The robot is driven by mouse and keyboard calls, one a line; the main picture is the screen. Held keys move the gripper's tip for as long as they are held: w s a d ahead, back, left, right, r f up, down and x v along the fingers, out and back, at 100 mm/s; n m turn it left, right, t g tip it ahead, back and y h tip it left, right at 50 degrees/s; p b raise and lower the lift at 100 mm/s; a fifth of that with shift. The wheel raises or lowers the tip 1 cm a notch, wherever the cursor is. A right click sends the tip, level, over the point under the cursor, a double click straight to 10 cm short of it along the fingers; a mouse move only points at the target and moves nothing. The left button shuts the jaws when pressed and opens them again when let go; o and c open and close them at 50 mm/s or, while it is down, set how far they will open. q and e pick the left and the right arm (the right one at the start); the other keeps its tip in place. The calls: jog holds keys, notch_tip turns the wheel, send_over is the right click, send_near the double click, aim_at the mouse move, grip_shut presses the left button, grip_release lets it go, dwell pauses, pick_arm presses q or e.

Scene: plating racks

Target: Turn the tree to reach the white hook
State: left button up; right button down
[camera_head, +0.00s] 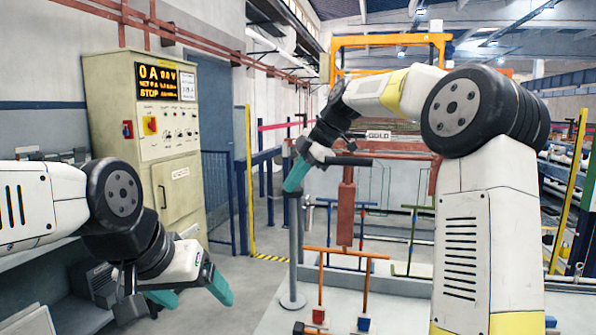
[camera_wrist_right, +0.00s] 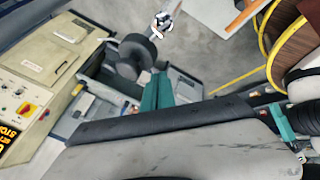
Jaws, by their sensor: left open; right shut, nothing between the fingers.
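A stand with a grey upright post (camera_head: 296,245) on a round base is at the middle of the head view. I cannot tell which of these is the tree, and I cannot make out a white hook. My right gripper (camera_head: 296,174), teal-fingered, is shut and empty at the grey post's top; I cannot tell if it touches. A black bar (camera_head: 350,161) is just right of it. My left gripper (camera_head: 192,291) is open and empty at lower left.
A beige control cabinet (camera_head: 150,130) stands at left and also shows in the right wrist view (camera_wrist_right: 40,60). A yellow post (camera_head: 250,180) and blue railing are behind the stand. A sign reading GOLD (camera_head: 378,135) is on the rear frame. Open grey floor lies between cabinet and stand.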

jog(key=x, duration=0.3)
jog(key=shift+a+f, duration=0.15)
jog(key=shift+f, duration=0.1)
jog(key=shift+w+a+m, duration=0.1)
jog(key=shift+m, duration=0.2)
jog(key=shift+w+a+m+t+h, duration=0.4)
jog(key=shift+w+m+t+h, duration=0.45)
jog(key=shift+m, duration=1.2)
jog(key=shift+w+a+m+t+h, duration=0.5)
jog(key=shift+w+m+h, duration=0.5)
jog(key=shift+m, duration=1)
jog(key=shift+w+a+m+t+h, duration=0.35)
jog(key=shift+w+m+t+h, duration=0.6)
jog(key=shift+m, duration=1.1)
jog(key=shift+s, duration=0.1)
